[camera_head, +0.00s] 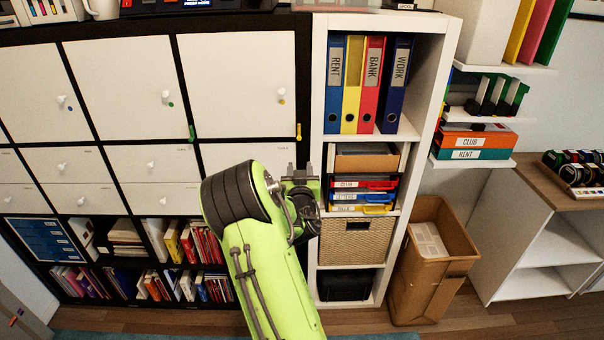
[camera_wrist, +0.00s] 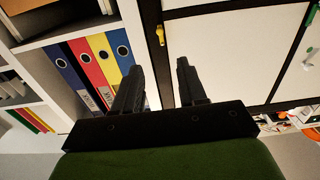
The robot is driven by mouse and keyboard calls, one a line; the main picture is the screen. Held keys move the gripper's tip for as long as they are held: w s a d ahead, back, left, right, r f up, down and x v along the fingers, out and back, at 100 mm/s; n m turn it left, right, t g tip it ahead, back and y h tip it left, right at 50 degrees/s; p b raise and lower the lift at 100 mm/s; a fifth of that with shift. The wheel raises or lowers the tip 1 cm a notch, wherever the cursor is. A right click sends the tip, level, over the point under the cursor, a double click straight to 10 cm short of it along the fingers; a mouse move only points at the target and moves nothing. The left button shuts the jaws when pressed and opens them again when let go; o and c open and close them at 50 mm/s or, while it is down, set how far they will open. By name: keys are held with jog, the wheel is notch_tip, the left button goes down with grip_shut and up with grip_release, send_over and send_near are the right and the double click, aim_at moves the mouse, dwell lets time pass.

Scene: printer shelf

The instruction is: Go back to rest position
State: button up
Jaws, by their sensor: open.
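My gripper (camera_head: 300,170) is at the end of my green arm, in front of the tall white shelf (camera_head: 317,100) and the dark-framed cabinet (camera_head: 303,60). In the wrist view my gripper (camera_wrist: 158,80) shows two black fingers spread apart with nothing between them. Behind the fingers the wrist view shows binders and the white cabinet doors (camera_wrist: 225,50). My arm hides part of the lower cabinet and the shelf's left edge in the head view.
Binders (camera_head: 365,85) stand in the white shelf, above labelled trays (camera_head: 362,184) and a wicker basket (camera_head: 350,240). A cardboard box (camera_head: 435,275) stands on the floor to the right. A white side unit (camera_head: 550,240) stands further right. Books fill the low cabinet compartments.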

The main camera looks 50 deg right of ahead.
jog(key=shift+s, duration=0.15)
jog(key=shift+a+r, duration=0.1)
jog(key=s+a+r+n+g+y, duration=0.1)
jog(key=s+a+r+y, duration=0.15)
jog(key=a, duration=0.65)
jog(key=s+a+r+n+g+y, duration=0.15)
jog(key=a+y, duration=0.25)
jog(key=a, duration=0.5)
jog(key=s+a+r+y, duration=0.15)
jog(key=a+y, duration=0.25)
jog(key=a, duration=0.4)
jog(key=s+a+f+n+g+y, duration=0.1)
jog(key=s+a+n+g, duration=0.1)
jog(key=s+a, duration=0.4)
jog(key=s+a+n+g+y, duration=0.1)
jog(key=s+a+n, duration=0.4)
jog(key=s, duration=0.6)
jog(key=shift+a+f+g+y, duration=0.35)
jog(key=shift+a+y, duration=0.2)
jog(key=shift+a, duration=0.6)
jog(key=shift+s, duration=0.1)
